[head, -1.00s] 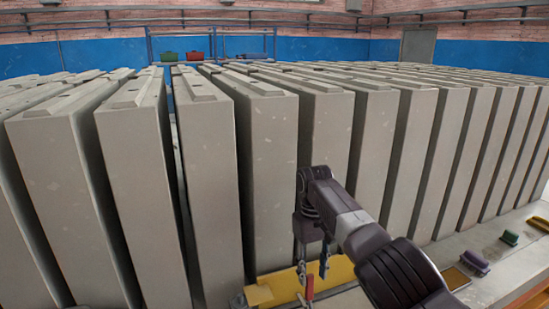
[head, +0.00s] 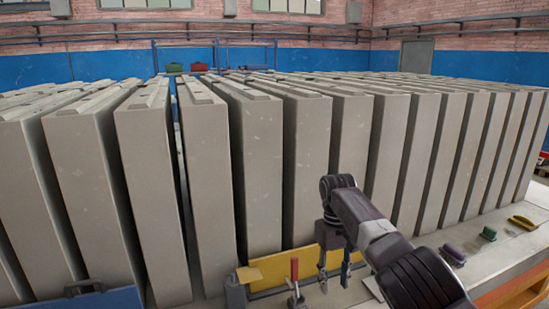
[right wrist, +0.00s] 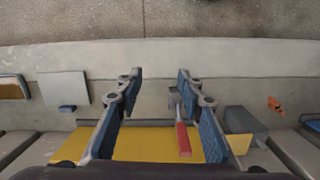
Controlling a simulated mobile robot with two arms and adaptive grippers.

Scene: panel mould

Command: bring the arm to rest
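My right gripper (head: 334,283) hangs from my right arm with its fingers pointing down, in front of the row of grey concrete panels (head: 262,180). In the right wrist view the gripper (right wrist: 160,78) has its two blue-padded fingers spread, with nothing held between them. The red handle also shows in the right wrist view (right wrist: 183,138), near the right finger. My left gripper is not in view.
A blue item (head: 105,299) is at lower left. Purple (head: 453,254), green (head: 489,233) and yellow (head: 523,222) items sit on the ledge to the right. Space above my right arm is bounded by panels behind.

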